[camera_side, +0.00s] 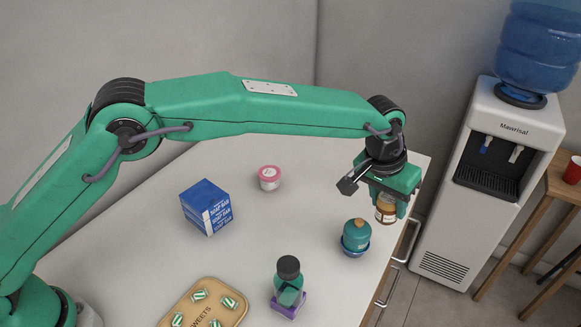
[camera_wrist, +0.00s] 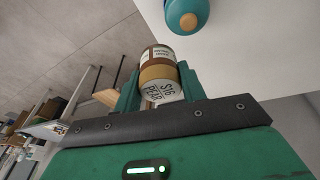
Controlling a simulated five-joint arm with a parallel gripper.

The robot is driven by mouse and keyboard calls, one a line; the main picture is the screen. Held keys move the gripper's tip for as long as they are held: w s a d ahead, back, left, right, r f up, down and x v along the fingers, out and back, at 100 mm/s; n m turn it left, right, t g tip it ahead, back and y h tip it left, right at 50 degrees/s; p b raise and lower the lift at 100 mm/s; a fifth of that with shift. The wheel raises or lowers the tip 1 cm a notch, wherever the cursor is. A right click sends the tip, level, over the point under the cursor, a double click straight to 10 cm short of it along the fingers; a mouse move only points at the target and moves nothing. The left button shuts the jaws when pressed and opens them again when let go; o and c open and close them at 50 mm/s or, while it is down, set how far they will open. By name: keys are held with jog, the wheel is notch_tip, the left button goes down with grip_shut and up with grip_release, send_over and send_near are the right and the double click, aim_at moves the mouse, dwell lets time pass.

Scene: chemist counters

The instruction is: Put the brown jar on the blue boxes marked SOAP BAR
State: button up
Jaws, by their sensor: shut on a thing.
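The brown jar (camera_side: 386,209) has a pale label and is held in my gripper (camera_side: 387,199) near the right edge of the counter. In the wrist view the jar (camera_wrist: 159,70) sits between the two green fingers of my gripper (camera_wrist: 160,88), which are shut on it. The side view does not clearly show whether its base touches the counter. The blue boxes marked SOAP BAR (camera_side: 206,207) are stacked on the left part of the counter, well left of my gripper. Their top looks bare.
A teal round container on a blue dish (camera_side: 356,238) stands just left of the jar; it also shows in the wrist view (camera_wrist: 187,16). A pink tub (camera_side: 269,178), a dark-capped green bottle on a purple block (camera_side: 288,282) and a sweets tray (camera_side: 205,306) stand on the counter.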

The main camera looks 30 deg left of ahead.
jog(key=s+a+r+n, duration=0.1)
jog(key=s+a+r, duration=0.25)
jog(key=a, duration=0.45)
jog(key=s+a+r, duration=0.3)
jog(key=a+r, duration=0.2)
jog(key=a, duration=0.3)
jog(key=s+a+n+y, duration=0.1)
jog(key=s+a, duration=1.1)
jog(key=shift+a+f, duration=0.15)
jog(key=shift+a, duration=0.25)
jog(key=shift+w, duration=0.1)
send_near(207, 191)
jog(key=shift+w+d+f+t+y, duration=0.3)
jog(key=shift+w+d+y, duration=0.1)
jog(key=shift+d, duration=0.05)
jog(key=shift+f, duration=2)
jog(key=shift+f, duration=0.15)
